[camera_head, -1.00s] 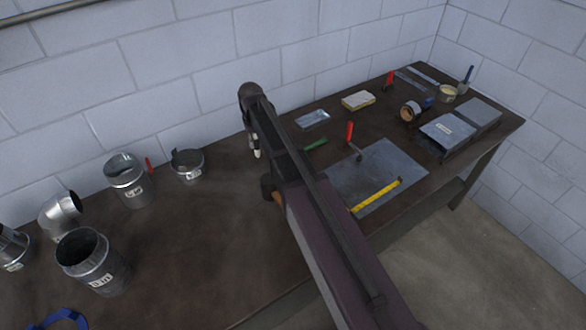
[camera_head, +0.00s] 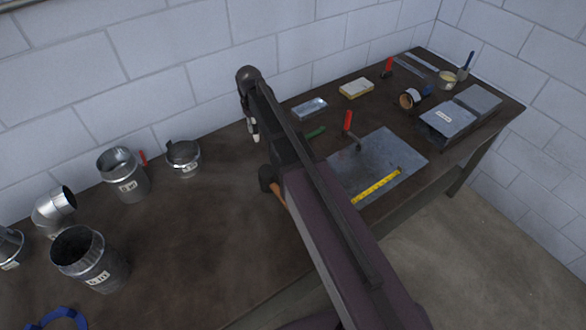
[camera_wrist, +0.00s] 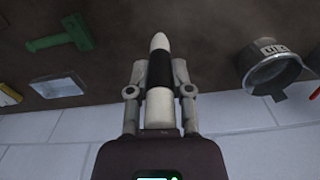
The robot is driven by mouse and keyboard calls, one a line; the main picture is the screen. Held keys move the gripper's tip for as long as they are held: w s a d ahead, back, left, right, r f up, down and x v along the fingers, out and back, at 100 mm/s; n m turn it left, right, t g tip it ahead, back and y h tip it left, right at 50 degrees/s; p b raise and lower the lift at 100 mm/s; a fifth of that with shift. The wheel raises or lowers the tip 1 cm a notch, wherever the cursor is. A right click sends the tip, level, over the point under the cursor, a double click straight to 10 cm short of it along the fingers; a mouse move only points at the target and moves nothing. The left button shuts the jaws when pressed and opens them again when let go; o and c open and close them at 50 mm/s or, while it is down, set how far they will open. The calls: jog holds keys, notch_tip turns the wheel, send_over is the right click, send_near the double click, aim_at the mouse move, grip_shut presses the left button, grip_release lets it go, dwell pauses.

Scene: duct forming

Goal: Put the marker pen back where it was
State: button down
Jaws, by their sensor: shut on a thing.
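The marker pen (camera_wrist: 159,70), white with a dark band around its middle, is held between the fingers of my gripper (camera_wrist: 160,84) in the wrist view. Its pale rounded tip points up in that picture, away from the palm. In the head view my gripper (camera_head: 251,118) is above the back part of the dark workbench, and a small pale end of the pen (camera_head: 255,138) shows below it. My arm hides part of the bench.
A notched metal collar (camera_head: 183,158) and several labelled duct pieces (camera_head: 125,176) stand to the left. A metal tray (camera_head: 309,108), green-handled tool (camera_head: 315,132), yellow block (camera_head: 357,88) and sheet with a clamp (camera_head: 385,155) are to the right. Bare bench (camera_head: 200,235) lies left of my arm.

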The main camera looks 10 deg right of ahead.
jog(key=s+d+f+m+b, duration=0.3)
jog(key=d+m, duration=0.4)
jog(key=d, duration=0.5)
jog(key=shift+d+m, duration=0.25)
jog(key=shift+m, duration=0.05)
jog(key=shift+s+f, duration=0.1)
jog(key=shift+f, duration=0.05)
notch_tip(320, 180, down, 6)
jog(key=b, duration=0.6)
jog(key=shift+f, duration=0.2)
jog(key=shift+f+b, duration=1.8)
jog(key=shift+b, duration=0.25)
jog(key=shift+f, duration=0.15)
jog(key=c, duration=0.5)
grip_release()
jog(key=shift+c, duration=0.2)
